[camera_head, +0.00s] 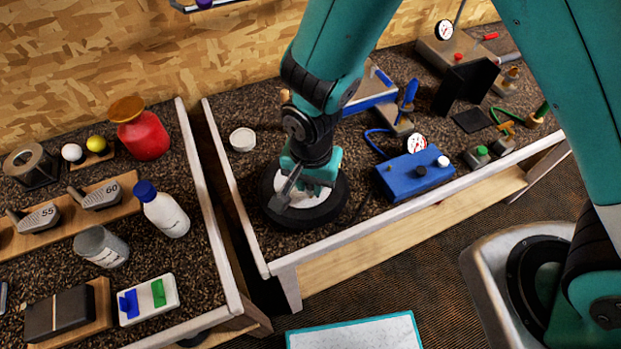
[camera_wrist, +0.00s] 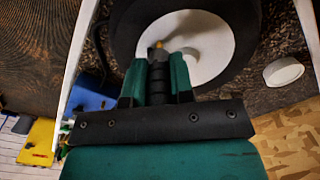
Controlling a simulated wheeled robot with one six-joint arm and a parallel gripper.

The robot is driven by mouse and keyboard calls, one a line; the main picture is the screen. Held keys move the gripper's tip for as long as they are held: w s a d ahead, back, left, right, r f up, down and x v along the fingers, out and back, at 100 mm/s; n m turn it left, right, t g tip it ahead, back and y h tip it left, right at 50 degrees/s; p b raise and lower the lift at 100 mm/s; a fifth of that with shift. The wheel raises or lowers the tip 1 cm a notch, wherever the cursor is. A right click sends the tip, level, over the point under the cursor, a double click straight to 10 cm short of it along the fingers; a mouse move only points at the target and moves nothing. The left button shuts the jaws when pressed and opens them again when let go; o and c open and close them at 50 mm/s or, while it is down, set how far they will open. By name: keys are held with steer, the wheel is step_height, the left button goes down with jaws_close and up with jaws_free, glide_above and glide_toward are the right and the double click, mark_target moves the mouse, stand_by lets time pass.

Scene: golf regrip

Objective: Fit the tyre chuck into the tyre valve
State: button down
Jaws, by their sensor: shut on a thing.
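The tyre (camera_head: 343,204) lies flat on the bench as a black ring with a white hub. The tyre (camera_wrist: 245,30) and its white hub (camera_wrist: 205,50) fill the upper part of the wrist view. My gripper (camera_head: 312,186) is over the hub, pointing down. In the wrist view my gripper (camera_wrist: 158,72) is shut on a dark, ribbed piece, the tyre chuck (camera_wrist: 157,88), between its teal fingers. A small yellow-orange tip (camera_wrist: 158,45) shows just beyond the chuck, against the hub. I cannot tell whether it is the valve, or whether the chuck touches it.
A blue box with knobs (camera_head: 413,174) and a gauge (camera_head: 416,143) stand right of the tyre. A white round lid (camera_head: 243,139) lies to its upper left. The bench has a raised pale rim (camera_head: 232,199). A second bench with bottles and club heads is at left.

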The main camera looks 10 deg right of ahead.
steer(key=shift+f+b, duration=0.65)
steer(key=shift+f, duration=0.25)
steer(key=c, duration=0.9)
jaws_free()
steer(key=shift+r, duration=0.1)
step_height(320, 180, up, 17)
steer(key=b, duration=0.2)
steer(key=shift+r, duration=0.2)
steer(key=s+d+r+n+y+b, duration=0.1)
steer(key=s+d+r+n+y, duration=0.3)
steer(key=s+d+n, duration=0.5)
step_height(320, 180, up, 2)
steer(key=s+n, duration=0.1)
steer(key=n, duration=0.2)
steer(key=shift+s+d, duration=0.2)
steer(key=shift+d, duration=0.1)
